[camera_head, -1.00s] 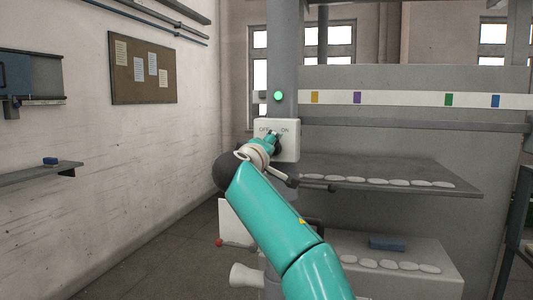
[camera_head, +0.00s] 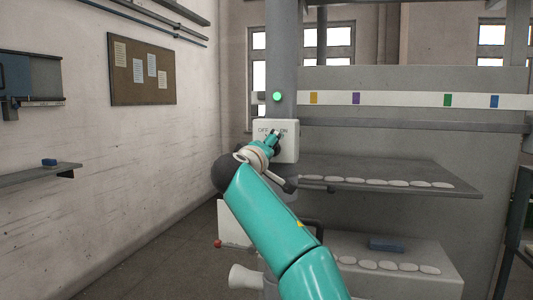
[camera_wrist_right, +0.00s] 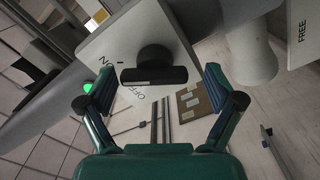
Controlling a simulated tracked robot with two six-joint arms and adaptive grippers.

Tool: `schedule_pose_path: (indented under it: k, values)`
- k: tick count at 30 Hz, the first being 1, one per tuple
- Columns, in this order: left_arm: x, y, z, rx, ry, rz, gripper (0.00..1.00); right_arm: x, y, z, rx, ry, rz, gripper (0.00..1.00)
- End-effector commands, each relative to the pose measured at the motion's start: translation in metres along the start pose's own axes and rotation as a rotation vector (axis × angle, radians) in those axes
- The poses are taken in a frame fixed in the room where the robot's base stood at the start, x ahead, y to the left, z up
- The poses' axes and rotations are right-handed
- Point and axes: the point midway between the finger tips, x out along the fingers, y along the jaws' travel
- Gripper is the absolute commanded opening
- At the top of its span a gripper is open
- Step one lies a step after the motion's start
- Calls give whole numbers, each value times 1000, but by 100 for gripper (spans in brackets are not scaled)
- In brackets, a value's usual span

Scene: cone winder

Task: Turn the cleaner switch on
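The cleaner switch is a white box (camera_head: 290,145) on the grey machine post, with OFF printed at left and ON at right near its top. My right gripper (camera_head: 274,136) is in front of it and hides its knob in the head view. In the right wrist view the black switch knob (camera_wrist_right: 155,75) with a bar handle shows on the box face (camera_wrist_right: 112,42). My right gripper (camera_wrist_right: 155,88) is open, its fingers on either side of the bar with gaps. I cannot tell which label the bar points at. My left gripper is not in view.
A green lamp (camera_head: 277,97) glows on the post above the box. A grey shelf (camera_head: 400,172) with several pale discs juts out at right. Below it, a blue block (camera_head: 386,244) lies on a lower ledge. Open floor (camera_head: 150,260) lies between the machine and the left wall.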

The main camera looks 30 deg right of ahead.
Motion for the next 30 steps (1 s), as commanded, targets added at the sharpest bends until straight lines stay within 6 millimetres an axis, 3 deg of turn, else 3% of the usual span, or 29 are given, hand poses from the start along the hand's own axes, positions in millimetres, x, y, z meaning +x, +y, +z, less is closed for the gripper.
schedule_pose_path:
  k: [10,17,30]
  values:
    - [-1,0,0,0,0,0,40,-4,3,-2,0,4,2,92]
    - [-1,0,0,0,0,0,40,-21,3,-2,-1,5,0,92]
    - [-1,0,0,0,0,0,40,-95,1,-1,0,6,1,92]
